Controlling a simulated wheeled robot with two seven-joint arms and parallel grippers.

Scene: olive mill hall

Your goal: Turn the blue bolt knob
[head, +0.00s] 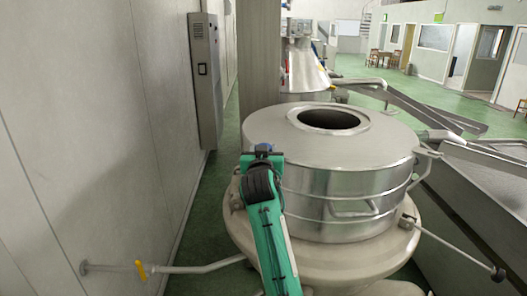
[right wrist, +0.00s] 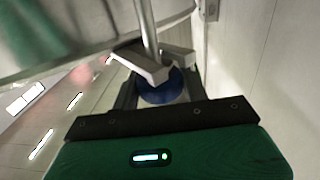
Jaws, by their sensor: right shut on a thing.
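The blue bolt knob (head: 264,148) shows as a small blue piece at the left edge of the round steel vessel (head: 360,150). My right gripper (head: 262,157) is at the knob, with its green and black arm coming up from the bottom of the head view. In the right wrist view the knob (right wrist: 160,93) is a round blue piece between the dark fingers of my right gripper (right wrist: 158,84), which is shut on it. A metal rod and pale bracket hide part of the knob there. My left gripper is in neither view.
A yellow-handled pipe (head: 142,270) runs along the lower left near the grey wall (head: 80,130). A grey wall box (head: 205,80) hangs behind. Steel troughs (head: 470,190) stand at the right. Green floor shows between wall and vessel.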

